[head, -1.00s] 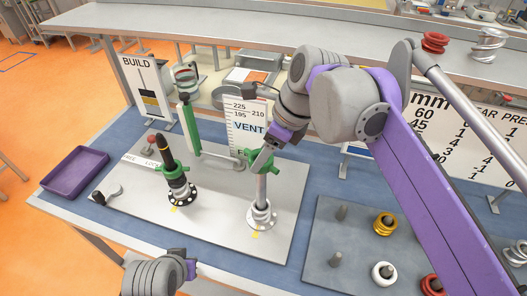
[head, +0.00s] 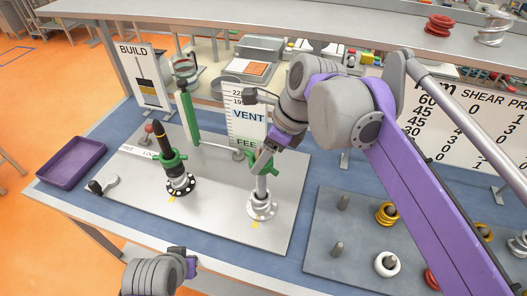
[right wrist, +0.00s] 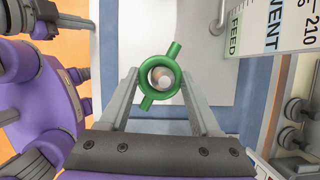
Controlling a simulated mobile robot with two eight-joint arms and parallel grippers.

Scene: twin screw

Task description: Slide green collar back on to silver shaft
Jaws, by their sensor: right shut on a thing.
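A green collar (head: 262,168) with two stub handles is held between the fingers of my right gripper (head: 264,155). The silver shaft (head: 262,188) stands upright on its flanged base directly below the collar. In the right wrist view, the ring of the collar (right wrist: 147,78) lies between the two fingers (right wrist: 160,88). The pale round end of the shaft (right wrist: 162,80) shows inside its hole, a little toward the lower right. How far the shaft reaches through the ring is hard to tell. My left gripper (head: 190,266) shows only in part at the bottom; its fingertips are unclear.
A black shaft (head: 164,146) with another green collar stands at the left on the grey plate (head: 220,205). A tall green post (head: 187,118) and the VENT/FEED sign (head: 245,113) stand behind. A purple tray (head: 70,163) is far left; a peg board (head: 325,225) is right.

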